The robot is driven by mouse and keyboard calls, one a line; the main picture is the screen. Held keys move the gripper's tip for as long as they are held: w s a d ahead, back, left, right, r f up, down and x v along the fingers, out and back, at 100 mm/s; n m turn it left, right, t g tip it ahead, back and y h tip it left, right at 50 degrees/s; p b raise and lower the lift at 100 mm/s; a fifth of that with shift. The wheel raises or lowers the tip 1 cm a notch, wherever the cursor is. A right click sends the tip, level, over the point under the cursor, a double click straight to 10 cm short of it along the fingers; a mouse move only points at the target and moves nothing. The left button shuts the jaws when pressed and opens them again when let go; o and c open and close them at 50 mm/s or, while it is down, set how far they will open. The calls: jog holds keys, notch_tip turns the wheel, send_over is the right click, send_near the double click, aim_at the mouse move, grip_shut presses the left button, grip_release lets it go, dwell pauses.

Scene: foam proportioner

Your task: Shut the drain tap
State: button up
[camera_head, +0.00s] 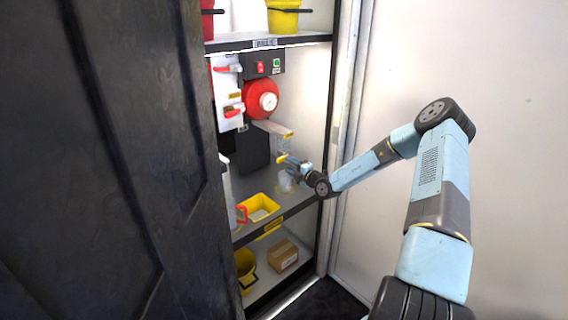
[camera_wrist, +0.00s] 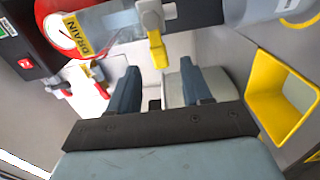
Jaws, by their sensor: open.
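The drain tap shows in the wrist view as a grey-white valve body with a yellow lever handle (camera_wrist: 157,47). A yellow label reading DRAIN (camera_wrist: 77,35) lies on the clear pipe beside it. My gripper (camera_wrist: 158,86) is open, with its two blue-grey fingers apart and nothing between them. The lever lies just beyond the fingertips, near the gap between them; I cannot tell if they touch. In the head view my gripper (camera_head: 291,165) is inside the cabinet, above the middle shelf, and partly hides the tap.
A yellow tray (camera_head: 258,208) sits on the middle shelf. A red round unit (camera_head: 262,99) and a switch box (camera_head: 263,66) are above. A dark door (camera_head: 110,160) stands at left. A cardboard box (camera_head: 283,256) is on the bottom shelf.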

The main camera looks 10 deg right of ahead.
jog(key=v, duration=0.7)
jog(key=s+a+r+n+g+y, duration=0.1)
jog(key=s+a+r+n+g, duration=0.6)
jog(key=s+r+n, duration=0.5)
jog(key=s+a+r+n+g+y, duration=0.1)
jog(key=s+a+r+n+g, duration=0.6)
jog(key=n, duration=0.9)
jog(key=s+d+r+n+t+h, duration=0.1)
jog(key=s+d+r+n+h, duration=0.2)
jog(key=s, duration=0.6)
jog(key=s+d+r+n+t+h, duration=0.1)
jog(key=s+d+r+n+h, duration=0.3)
jog(key=s+r+n, duration=0.4)
jog(key=s+d+r+n+t+h, duration=0.2)
jog(key=s+d+r+n+h, duration=0.1)
jog(key=s+n, duration=0.6)
jog(key=s+r+h, duration=0.1)
jog(key=s+r, duration=0.1)
jog(key=s, duration=0.1)
jog(key=shift+d+r, duration=0.4)
